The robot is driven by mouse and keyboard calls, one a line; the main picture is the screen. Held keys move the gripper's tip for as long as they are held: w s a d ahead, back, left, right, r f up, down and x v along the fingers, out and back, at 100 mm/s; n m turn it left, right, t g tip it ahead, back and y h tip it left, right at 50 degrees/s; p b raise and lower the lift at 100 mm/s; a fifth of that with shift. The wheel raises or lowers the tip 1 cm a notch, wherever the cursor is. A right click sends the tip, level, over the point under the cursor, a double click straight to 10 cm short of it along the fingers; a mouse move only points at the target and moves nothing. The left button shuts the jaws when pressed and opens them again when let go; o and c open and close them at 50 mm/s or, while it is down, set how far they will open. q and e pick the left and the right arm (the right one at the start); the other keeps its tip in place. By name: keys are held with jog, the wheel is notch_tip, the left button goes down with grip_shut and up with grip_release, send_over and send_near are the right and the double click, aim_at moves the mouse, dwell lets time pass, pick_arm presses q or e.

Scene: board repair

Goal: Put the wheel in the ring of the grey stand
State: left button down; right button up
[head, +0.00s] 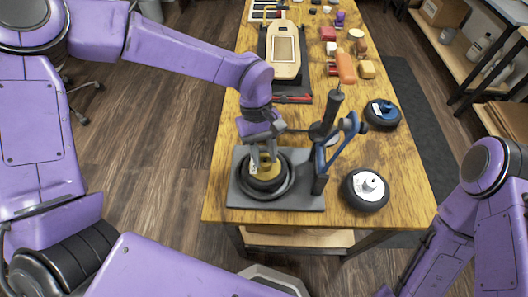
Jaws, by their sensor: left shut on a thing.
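My left gripper (264,157) points down over the grey stand (302,198) near the table's front edge. It is shut on a black wheel (267,184) with a yellow hub. The wheel sits within the outline of the stand's dark ring (287,187), roughly level. I cannot tell whether it rests fully on the ring's bottom. The gripper's fingers hide part of the hub. Of my right arm, only links show at the lower right; its gripper is out of view.
A blue-handled lever (342,143) stands at the stand's right side. A white-hubbed wheel (365,190) lies right of the stand and a blue-hubbed one (381,115) farther back. A wooden board (285,52) and several small blocks lie toward the back.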

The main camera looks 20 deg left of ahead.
pick_arm(q)
jog(key=c, duration=0.8)
grip_release()
jog(key=shift+f, duration=0.1)
jog(key=v, duration=1.2)
jog(key=shift+s+r, duration=0.1)
jog(key=shift+r, duration=0.1)
